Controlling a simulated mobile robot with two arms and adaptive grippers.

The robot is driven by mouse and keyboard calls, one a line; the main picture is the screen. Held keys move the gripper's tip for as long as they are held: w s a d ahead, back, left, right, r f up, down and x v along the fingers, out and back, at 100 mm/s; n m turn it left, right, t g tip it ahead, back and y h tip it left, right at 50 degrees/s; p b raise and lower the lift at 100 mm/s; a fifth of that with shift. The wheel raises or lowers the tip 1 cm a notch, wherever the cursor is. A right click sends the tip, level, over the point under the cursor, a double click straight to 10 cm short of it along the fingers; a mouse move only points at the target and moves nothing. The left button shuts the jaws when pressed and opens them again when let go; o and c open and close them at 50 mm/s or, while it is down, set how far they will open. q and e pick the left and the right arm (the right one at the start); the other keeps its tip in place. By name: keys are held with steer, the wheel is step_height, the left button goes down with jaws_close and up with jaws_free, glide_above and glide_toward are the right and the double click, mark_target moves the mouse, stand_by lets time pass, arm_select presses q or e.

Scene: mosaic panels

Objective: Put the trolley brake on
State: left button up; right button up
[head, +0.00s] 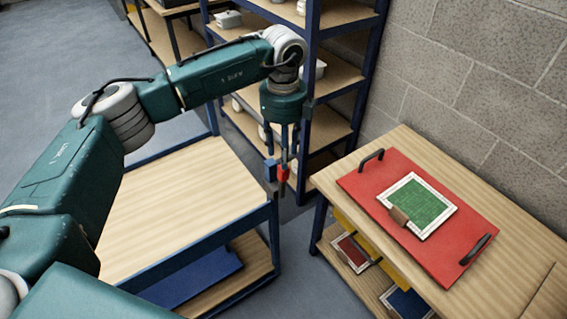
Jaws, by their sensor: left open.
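The trolley (180,200) has a pale wooden top and a dark blue frame, and stands left of the workbench. At its right corner are a small blue block (271,171) and a red piece (283,173) that looks like the brake lever. My left gripper (281,152) points straight down just above the red piece, with its fingers open. Its fingertips are close to the red piece; I cannot tell whether they touch it. My right gripper is not in view.
A wooden bench (395,150) on the right bears a red tray (360,183) with black handles and a green mosaic panel (416,207). Blue-framed shelves (335,82) stand behind my left gripper. Grey floor shows between trolley and bench.

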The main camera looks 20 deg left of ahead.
arm_select(q)
steer(key=p, duration=0.2)
glide_above(283, 183)
steer(key=w, duration=0.1)
steer(key=f, duration=0.5)
steer(key=shift+w+a+f, duration=0.15)
steer(key=shift+a, duration=0.05)
steer(key=shift+f, duration=0.55)
steer(key=shift+c, duration=0.2)
jaws_close()
steer(key=shift+w, duration=0.1)
